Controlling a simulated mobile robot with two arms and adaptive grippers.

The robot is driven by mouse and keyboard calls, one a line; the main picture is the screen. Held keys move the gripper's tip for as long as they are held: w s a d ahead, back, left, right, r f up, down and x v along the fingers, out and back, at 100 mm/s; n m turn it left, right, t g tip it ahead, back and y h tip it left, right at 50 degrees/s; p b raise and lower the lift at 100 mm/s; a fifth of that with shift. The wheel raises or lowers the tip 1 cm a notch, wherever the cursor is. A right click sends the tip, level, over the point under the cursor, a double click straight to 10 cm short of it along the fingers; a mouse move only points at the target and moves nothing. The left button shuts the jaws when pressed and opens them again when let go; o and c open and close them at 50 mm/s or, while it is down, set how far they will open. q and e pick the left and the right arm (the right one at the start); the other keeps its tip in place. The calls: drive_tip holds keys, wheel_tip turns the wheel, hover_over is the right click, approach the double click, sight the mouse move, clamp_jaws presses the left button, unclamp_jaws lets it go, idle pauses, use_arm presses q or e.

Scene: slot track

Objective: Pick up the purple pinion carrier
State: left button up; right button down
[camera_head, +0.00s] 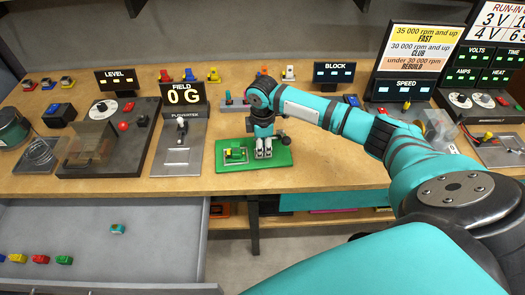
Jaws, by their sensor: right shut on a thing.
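My right gripper (264,152) points straight down over the right half of a green board (222,184) on the bench. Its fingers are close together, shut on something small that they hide. I see no purple on it, so I cannot tell whether it is the purple pinion carrier, and I see no purple carrier elsewhere. My left gripper is not in view.
A grey plate with a lever (178,165) lies left of the board. A dark device with a red knob (110,140) stands further left. An open grey drawer (150,255) below the bench holds several small coloured parts. Bare wood lies right of the board.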

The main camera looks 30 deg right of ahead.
drive_tip(key=shift+r, duration=0.45)
drive_tip(key=shift+s+a+r+b, duration=0.2)
drive_tip(key=shift+r+b, duration=0.15)
drive_tip(key=shift+r, duration=0.3)
drive_tip(key=shift+s+a+r+b, duration=0.1)
drive_tip(key=shift+a+r+b, duration=0.15)
drive_tip(key=shift+r, duration=0.35)
drive_tip(key=s+a+r+b, duration=0.1)
drive_tip(key=s+a+b, duration=0.1)
drive_tip(key=s+a, duration=0.8)
drive_tip(key=shift+s+r, duration=0.3)
drive_tip(key=shift+s, duration=0.2)
drive_tip(key=shift+a, duration=0.1)
